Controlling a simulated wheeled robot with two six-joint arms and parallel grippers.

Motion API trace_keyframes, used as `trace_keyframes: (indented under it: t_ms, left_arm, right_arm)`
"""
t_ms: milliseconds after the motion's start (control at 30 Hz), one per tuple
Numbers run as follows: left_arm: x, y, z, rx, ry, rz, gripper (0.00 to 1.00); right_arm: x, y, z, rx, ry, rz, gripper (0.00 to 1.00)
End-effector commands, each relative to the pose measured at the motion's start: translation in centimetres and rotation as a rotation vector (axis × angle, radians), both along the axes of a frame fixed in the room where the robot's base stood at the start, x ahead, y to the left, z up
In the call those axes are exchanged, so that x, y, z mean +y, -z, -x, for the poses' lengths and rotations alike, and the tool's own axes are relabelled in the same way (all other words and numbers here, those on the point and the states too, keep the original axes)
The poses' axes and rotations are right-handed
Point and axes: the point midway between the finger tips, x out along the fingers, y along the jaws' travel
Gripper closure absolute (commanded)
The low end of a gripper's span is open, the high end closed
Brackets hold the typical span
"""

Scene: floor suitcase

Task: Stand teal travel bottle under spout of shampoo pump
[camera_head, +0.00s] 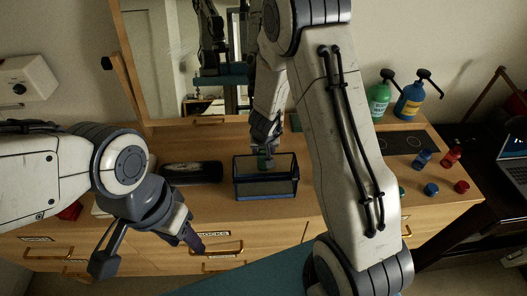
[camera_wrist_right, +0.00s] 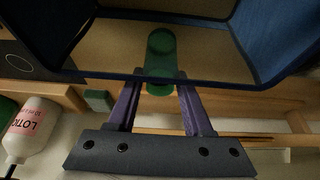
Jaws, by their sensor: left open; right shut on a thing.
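The teal travel bottle (camera_head: 265,162) is between the fingertips of my right gripper (camera_head: 265,146), at the open-topped mesh box; it looks upright. In the right wrist view my gripper (camera_wrist_right: 158,82) is shut on the bottle (camera_wrist_right: 160,58), partly seen past the box's edge. Two pump bottles with black spouts, one green (camera_head: 379,98) and one blue (camera_head: 410,99), stand at the back right; their labels are too small to read, so I cannot tell which is shampoo. My left gripper (camera_head: 147,248) is open and empty in front of the drawers.
The dark mesh box (camera_head: 268,198) stands mid-dresser, beside a black case (camera_head: 190,173). A dark mat with circles (camera_head: 403,142) lies before the pumps. Small blue (camera_head: 422,159) and red (camera_head: 452,155) bottles and caps are at right. A lotion bottle (camera_wrist_right: 32,130) shows in the wrist view.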

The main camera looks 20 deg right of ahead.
Motion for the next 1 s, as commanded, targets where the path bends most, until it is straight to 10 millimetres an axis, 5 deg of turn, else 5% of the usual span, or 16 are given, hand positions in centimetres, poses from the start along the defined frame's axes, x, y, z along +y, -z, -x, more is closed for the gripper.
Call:
trace_keyframes:
  t_ms: [600, 1000]
  left_arm:
    - [0.0, -10.1, 0.0, -0.001, 0.007, 0.0, 0.5]
    - [0.0, -14.4, 0.0, -0.001, 0.007, 0.0, 0.5]
  right_arm:
    - [0.0, -10.8, 0.0, 0.0, 0.0, -0.001, 1.0]
    - [0.0, -15.3, 0.0, 0.0, -0.001, 0.0, 1.0]
